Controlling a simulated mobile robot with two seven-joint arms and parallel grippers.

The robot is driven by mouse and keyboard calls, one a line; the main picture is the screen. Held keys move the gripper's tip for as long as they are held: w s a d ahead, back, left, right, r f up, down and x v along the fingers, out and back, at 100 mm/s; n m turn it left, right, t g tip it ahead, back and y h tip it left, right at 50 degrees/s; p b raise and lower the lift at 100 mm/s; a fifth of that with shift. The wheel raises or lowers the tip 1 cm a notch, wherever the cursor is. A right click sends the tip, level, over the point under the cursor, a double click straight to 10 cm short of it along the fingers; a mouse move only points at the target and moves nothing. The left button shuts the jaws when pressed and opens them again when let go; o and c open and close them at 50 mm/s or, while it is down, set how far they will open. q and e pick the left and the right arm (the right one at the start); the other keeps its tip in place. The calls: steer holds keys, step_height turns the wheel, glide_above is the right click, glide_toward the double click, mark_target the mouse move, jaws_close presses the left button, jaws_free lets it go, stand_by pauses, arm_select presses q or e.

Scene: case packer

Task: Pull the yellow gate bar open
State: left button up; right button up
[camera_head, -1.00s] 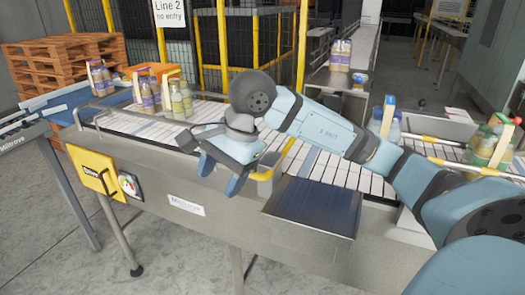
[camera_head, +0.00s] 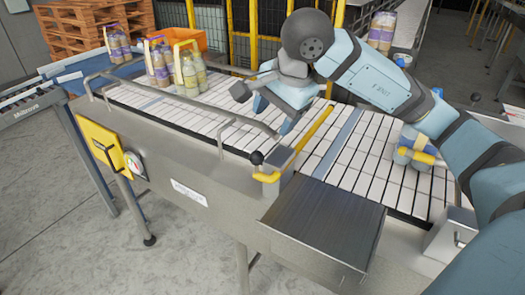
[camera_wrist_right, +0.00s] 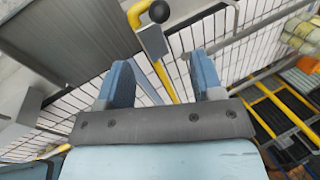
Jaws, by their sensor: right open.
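The yellow gate bar (camera_head: 316,130) slants across the white conveyor belt from a grey mount (camera_head: 280,160) on the near rail. A black knob (camera_head: 256,158) and a short yellow piece (camera_head: 265,177) show at the mount. My right gripper (camera_head: 265,108) is open and empty above the belt, just beyond the mount and left of the bar in the head view. In the right wrist view, the bar (camera_wrist_right: 158,72) runs between my two spread blue fingers (camera_wrist_right: 162,77), with the knob (camera_wrist_right: 160,11) farther off. I cannot tell the gap in depth. My left gripper is not in view.
Several bottle packs (camera_head: 188,70) stand at the belt's left end. A curved metal guide rail (camera_head: 180,85) runs along the belt. A dark sloped plate (camera_head: 325,225) sits right of the mount. Bottles (camera_head: 415,148) show partly behind my right arm. Yellow fence posts stand behind.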

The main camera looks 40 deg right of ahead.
mark_target(259, 153)
steer(key=p+x, duration=0.2)
steer(key=x, duration=1.1)
steer(key=shift+a+f, duration=0.1)
steer(key=shift+f, duration=0.1)
jaws_close()
